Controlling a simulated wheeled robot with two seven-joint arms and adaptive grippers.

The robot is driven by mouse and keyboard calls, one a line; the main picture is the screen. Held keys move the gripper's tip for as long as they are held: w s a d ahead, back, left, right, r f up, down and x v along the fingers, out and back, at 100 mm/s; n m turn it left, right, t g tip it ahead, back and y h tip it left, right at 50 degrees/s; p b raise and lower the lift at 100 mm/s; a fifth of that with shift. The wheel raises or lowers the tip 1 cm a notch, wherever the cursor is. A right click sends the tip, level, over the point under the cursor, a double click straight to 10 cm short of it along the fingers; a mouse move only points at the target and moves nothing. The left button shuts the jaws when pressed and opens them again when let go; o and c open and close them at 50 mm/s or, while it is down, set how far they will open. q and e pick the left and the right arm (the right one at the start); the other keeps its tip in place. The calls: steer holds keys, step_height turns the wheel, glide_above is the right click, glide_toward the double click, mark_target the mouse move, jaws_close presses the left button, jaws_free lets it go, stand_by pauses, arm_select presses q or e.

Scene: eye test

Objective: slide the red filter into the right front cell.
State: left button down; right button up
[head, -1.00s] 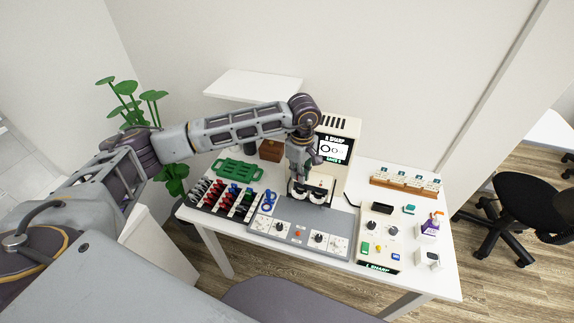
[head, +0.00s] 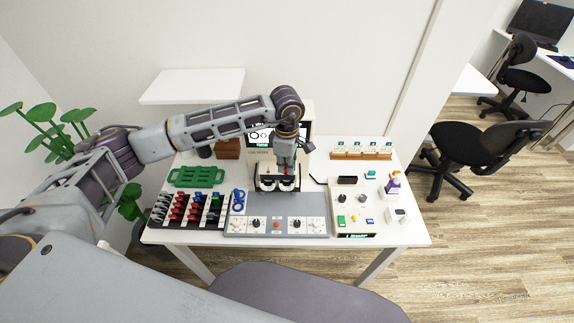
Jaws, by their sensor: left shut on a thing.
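The holder with the cells (head: 277,187) stands at the middle of the table, dark with two pale round openings side by side. My left gripper (head: 285,168) reaches down from above, over the right part of the holder. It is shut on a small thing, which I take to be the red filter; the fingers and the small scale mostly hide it. I cannot tell whether it touches or enters the right front cell. My right gripper is not in view.
A black rack (head: 154,237) of grey, red, blue and green pieces stands left, by a green tray (head: 197,177) and blue rings (head: 238,201). A grey panel with dials (head: 277,226) lies in front. A pale control box (head: 354,211) stands right. A screen unit (head: 308,140) is behind.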

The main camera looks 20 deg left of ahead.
mark_target(287, 189)
arm_select(q)
steer(key=shift+n, duration=0.3)
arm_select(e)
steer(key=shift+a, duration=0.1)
arm_select(q)
steer(key=shift+a+n, duration=0.1)
steer(key=shift+n, duration=1)
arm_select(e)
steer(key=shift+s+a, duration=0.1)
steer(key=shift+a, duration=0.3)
arm_select(q)
steer(key=shift+f, duration=0.2)
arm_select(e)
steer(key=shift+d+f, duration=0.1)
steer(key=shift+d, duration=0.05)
arm_select(q)
steer(key=shift+f+b, duration=0.35)
steer(key=shift+f, duration=0.3)
steer(key=shift+f+b, duration=0.6)
steer(key=shift+f, duration=1.05)
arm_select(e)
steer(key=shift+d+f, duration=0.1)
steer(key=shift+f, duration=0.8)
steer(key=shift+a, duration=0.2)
arm_select(q)
steer(key=shift+f+b, duration=0.6)
steer(key=shift+b, duration=0.05)
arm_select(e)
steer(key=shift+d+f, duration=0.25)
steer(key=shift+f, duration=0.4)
